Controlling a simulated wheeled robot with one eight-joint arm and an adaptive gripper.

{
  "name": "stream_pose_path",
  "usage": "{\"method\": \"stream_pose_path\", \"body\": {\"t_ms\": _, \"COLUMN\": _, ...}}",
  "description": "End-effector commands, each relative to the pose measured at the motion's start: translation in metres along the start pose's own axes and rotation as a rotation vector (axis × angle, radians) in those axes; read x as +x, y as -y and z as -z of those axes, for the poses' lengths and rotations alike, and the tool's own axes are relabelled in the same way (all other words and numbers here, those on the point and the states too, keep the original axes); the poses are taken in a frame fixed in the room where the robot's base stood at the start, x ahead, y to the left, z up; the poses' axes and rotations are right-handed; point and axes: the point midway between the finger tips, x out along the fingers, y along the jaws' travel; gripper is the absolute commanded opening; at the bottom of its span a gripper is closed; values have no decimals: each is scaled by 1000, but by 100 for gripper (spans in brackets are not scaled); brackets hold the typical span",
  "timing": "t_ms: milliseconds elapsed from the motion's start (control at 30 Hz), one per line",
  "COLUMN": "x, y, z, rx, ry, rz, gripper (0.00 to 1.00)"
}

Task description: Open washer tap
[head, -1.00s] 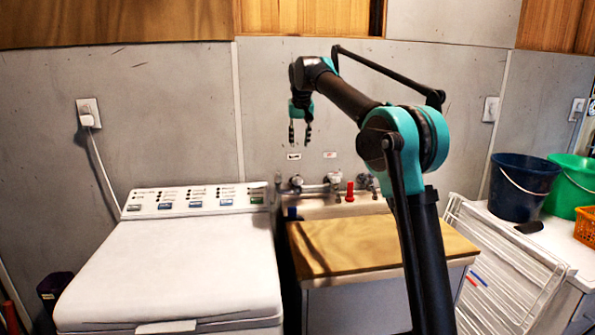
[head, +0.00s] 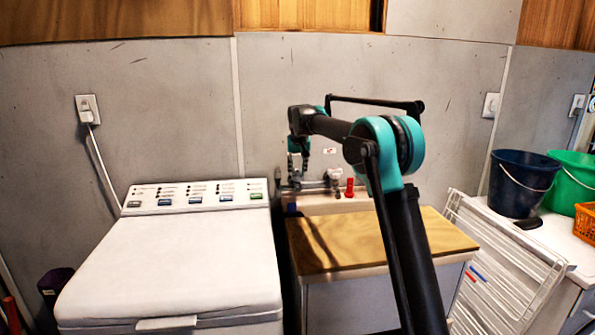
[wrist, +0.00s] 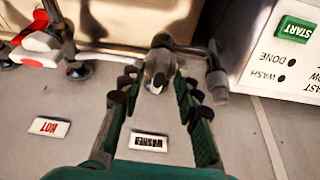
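The washer tap (wrist: 158,68) is a metal tap with a rounded knob, beside an upside-down "WASHER" label (wrist: 149,142) on the wall in the wrist view. My gripper (wrist: 157,84) is open, with one finger on each side of the tap knob. A gap shows on each side, though I cannot tell the depth exactly. In the head view my gripper (head: 298,168) hangs just above the left end of the tap row and partly hides the tap there. A second tap (head: 334,177), near the "HOT" label (wrist: 49,130), is to its right.
The white washing machine (head: 170,270) stands at left; its panel corner is close in the wrist view. A wooden board (head: 380,240) covers part of the sink cabinet. A red object (head: 350,187) stands by the taps. A white rack (head: 505,260) and buckets (head: 522,185) are at right.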

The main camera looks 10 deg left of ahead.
Motion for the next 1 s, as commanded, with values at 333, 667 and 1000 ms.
{"method": "stream_pose_path", "body": {"t_ms": 333, "x": 4, "y": 0, "z": 0, "rx": 0, "ry": 0, "rz": 0, "gripper": 33}}
{"method": "stream_pose_path", "body": {"t_ms": 667, "x": 4, "y": 0, "z": 0, "rx": 0, "ry": 0, "rz": 0, "gripper": 0}}
{"method": "stream_pose_path", "body": {"t_ms": 1000, "x": 5, "y": -2, "z": 0, "rx": -59, "ry": 1, "rz": 24, "gripper": 0}}
